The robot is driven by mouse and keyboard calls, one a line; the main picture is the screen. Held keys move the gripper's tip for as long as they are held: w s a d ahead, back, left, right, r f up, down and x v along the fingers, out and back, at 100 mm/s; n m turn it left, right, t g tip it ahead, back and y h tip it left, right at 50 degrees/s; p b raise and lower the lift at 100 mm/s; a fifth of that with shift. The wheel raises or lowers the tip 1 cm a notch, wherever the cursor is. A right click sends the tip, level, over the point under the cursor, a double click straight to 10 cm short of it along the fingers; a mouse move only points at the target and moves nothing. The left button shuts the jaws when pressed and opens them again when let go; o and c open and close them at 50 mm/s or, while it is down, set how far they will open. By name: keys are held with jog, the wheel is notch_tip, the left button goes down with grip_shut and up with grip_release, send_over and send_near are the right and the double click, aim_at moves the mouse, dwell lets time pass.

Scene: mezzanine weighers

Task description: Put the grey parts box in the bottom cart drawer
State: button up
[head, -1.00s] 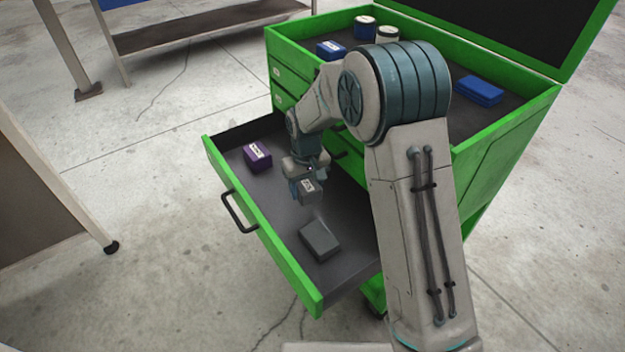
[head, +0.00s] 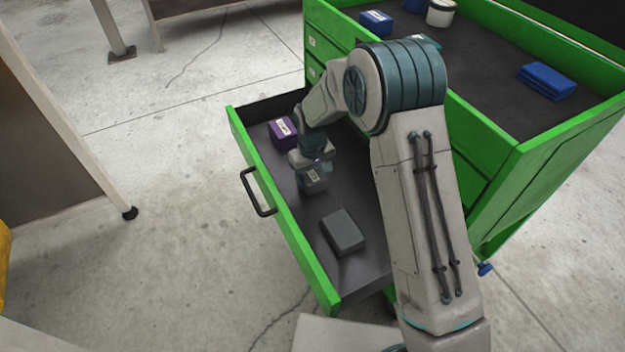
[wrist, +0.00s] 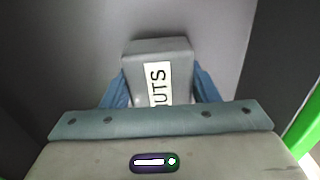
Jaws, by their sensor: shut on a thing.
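The grey parts box (head: 314,180) has a white label and is held in my gripper (head: 315,172), inside the outline of the pulled-out bottom cart drawer (head: 362,272). The wrist view shows the same box (wrist: 178,58) between the two blue fingers of my gripper (wrist: 160,92), with the label partly readable as "UTS". I cannot tell whether the box touches the drawer floor. Its lower part is hidden in the wrist view.
In the drawer, a purple labelled box (head: 283,133) lies beyond my gripper and a plain dark grey box (head: 343,232) lies nearer. The green cart (head: 560,140) has blue boxes (head: 547,80) and a white tin (head: 440,12) on top. A bench leg (head: 128,210) stands left.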

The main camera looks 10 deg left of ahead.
aim_at(312, 174)
jog(key=shift+f, duration=0.6)
jog(key=shift+f, duration=0.15)
jog(key=o, duration=1.2)
notch_tip(312, 174, up, 12)
jog(key=shift+r+p, duration=0.15)
jog(key=shift+p, duration=0.75)
